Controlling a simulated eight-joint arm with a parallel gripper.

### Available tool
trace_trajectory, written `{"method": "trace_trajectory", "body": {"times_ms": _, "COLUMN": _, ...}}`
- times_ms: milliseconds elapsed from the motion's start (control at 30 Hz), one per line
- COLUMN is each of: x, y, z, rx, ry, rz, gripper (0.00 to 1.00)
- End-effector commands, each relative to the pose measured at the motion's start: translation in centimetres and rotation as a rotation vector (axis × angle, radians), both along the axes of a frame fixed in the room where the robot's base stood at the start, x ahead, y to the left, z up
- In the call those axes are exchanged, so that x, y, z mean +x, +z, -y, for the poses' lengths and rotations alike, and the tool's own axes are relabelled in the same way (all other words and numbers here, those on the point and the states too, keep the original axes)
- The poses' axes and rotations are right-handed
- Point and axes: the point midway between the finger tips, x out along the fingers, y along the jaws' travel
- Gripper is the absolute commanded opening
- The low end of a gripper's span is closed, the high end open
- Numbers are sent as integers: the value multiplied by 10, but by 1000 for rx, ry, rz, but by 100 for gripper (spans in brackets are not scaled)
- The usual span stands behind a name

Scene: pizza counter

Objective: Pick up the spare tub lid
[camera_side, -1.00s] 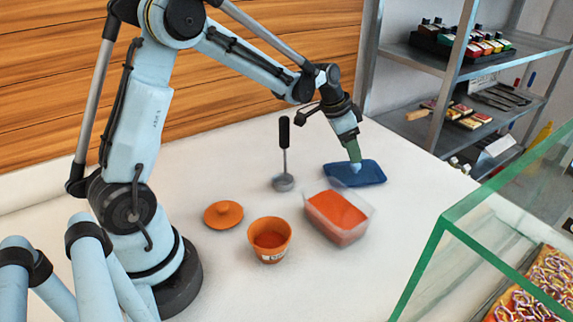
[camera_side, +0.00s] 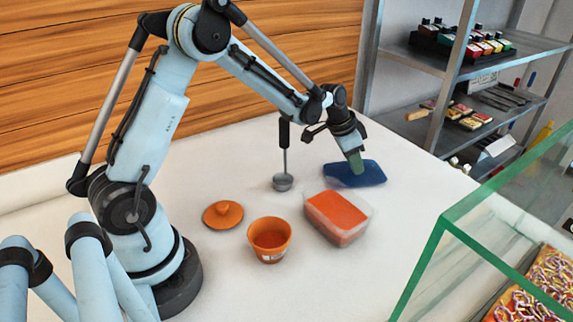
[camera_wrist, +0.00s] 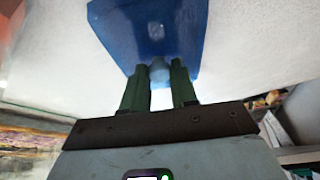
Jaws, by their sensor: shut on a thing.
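The spare tub lid is a blue rectangular lid (camera_side: 372,176) with a paler knob, lying on the white counter behind the clear tub in the side view. It also shows in the wrist view (camera_wrist: 150,25), filling the top middle. My gripper (camera_side: 356,164) points down over the lid, its green fingers at the middle. In the wrist view my gripper (camera_wrist: 159,72) has its fingers on either side of the pale blue knob, shut on it. I cannot tell whether the lid is clear of the counter.
A clear tub of red sauce (camera_side: 345,232) stands just in front of the lid. A ladle (camera_side: 283,182) stands to its left. An orange pot (camera_side: 269,245) and its orange lid (camera_side: 222,216) are further left. A glass case (camera_side: 440,235) and a metal shelf (camera_side: 440,65) flank the right.

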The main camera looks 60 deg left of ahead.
Motion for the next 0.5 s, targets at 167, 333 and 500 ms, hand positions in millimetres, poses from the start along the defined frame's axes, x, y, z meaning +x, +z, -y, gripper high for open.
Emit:
{"method": "trace_trajectory", "body": {"times_ms": 167, "x": 0, "y": 0, "z": 0, "rx": 0, "ry": 0, "rz": 0, "gripper": 0}}
{"method": "trace_trajectory", "body": {"times_ms": 333, "x": 0, "y": 1, "z": 0, "rx": 0, "ry": 0, "rz": 0, "gripper": 0}}
{"method": "trace_trajectory", "body": {"times_ms": 500, "x": 0, "y": 10, "z": 0, "rx": 0, "ry": 0, "rz": 0, "gripper": 0}}
